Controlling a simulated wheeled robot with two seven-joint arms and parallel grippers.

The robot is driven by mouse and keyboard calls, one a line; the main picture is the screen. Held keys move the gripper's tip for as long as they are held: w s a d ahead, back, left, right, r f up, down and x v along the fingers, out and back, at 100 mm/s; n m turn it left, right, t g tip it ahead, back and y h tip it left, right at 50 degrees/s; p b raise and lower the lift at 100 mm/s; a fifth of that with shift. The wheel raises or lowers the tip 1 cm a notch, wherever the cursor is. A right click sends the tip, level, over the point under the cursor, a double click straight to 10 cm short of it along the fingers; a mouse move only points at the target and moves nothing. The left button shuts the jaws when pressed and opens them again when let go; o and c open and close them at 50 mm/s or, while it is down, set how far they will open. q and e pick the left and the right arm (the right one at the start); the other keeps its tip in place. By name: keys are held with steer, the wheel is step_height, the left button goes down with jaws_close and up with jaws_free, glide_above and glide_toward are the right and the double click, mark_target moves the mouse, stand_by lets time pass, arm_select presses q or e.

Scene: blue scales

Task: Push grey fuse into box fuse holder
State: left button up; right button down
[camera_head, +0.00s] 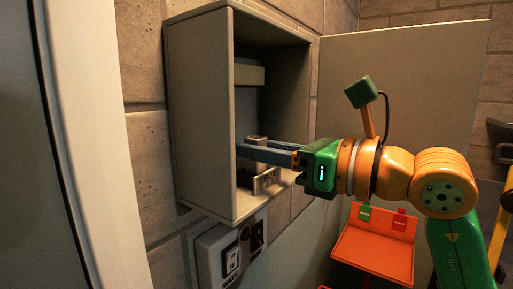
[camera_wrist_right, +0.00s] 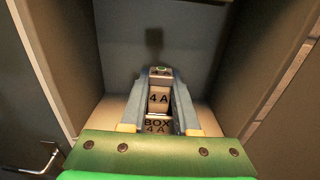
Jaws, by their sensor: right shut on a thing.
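The grey fuse (camera_wrist_right: 159,98), labelled "4 A", is between the blue fingers of my right gripper (camera_wrist_right: 161,80), which is shut on it. In the head view this gripper (camera_head: 242,150) reaches from the right into the open wall box, and the fuse (camera_head: 257,141) shows partly behind the fingers. The fuse holder (camera_wrist_right: 158,126), labelled "BOX 4 A", lies just below the fuse in the wrist view. In the head view the holder (camera_head: 266,180) is low at the back of the box. I cannot tell how deep the fuse sits in it. My left gripper is not in view.
The grey box (camera_head: 200,110) is fixed to a block wall, with its door (camera_head: 400,75) open to the right. A pale ledge (camera_head: 249,75) is higher inside. A white switch panel (camera_head: 228,255) is below. An open orange case (camera_head: 372,250) is at lower right.

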steer(key=shift+f, duration=0.15)
steer(key=c, duration=0.6)
jaws_free()
steer(key=shift+s+d, duration=0.15)
steer(key=shift+d, duration=0.1)
steer(key=b+v, duration=0.3)
steer(key=v, duration=0.3)
steer(key=shift+s+d, duration=0.2)
